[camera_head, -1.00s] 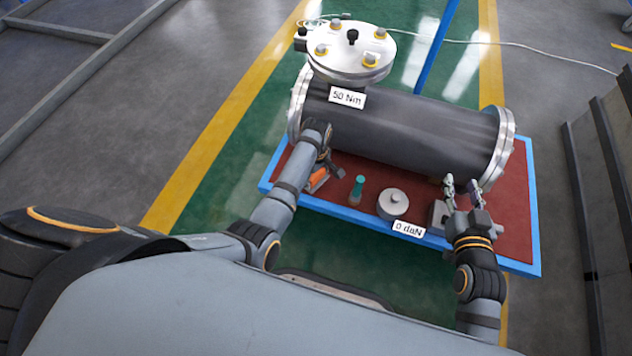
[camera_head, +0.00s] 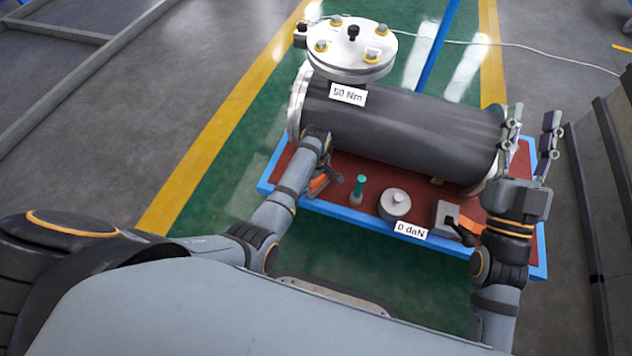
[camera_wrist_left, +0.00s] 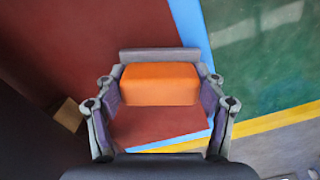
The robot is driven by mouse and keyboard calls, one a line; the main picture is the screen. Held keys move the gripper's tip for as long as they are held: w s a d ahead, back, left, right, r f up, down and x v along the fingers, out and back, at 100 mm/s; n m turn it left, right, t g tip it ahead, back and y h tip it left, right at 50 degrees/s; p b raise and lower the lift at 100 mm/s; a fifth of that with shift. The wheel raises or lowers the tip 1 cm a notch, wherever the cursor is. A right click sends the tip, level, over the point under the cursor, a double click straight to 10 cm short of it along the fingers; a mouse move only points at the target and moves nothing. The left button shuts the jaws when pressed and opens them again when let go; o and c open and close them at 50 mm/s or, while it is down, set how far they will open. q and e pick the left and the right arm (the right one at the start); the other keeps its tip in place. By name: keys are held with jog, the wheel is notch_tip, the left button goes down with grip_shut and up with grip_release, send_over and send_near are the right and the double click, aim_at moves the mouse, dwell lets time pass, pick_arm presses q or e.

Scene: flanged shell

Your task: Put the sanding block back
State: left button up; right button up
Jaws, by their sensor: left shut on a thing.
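The sanding block appears to be the orange block (camera_wrist_left: 160,84) between the fingers of my left gripper (camera_wrist_left: 160,95) in the left wrist view, with a grey bar along its far side. In the head view its orange side (camera_head: 318,182) shows low over the red tabletop, partly hidden by my left gripper (camera_head: 325,172). My left gripper is shut on it. I cannot tell whether the block touches the table. My right gripper (camera_head: 533,135) is open and empty above the right end of the table, beside the dark cylinder's end.
Labels read 50 Nm and 0 daN.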

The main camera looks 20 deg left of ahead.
dwell(0.3)
pick_arm(q)
jog(key=o, duration=1.1)
jog(key=shift+f, duration=0.1)
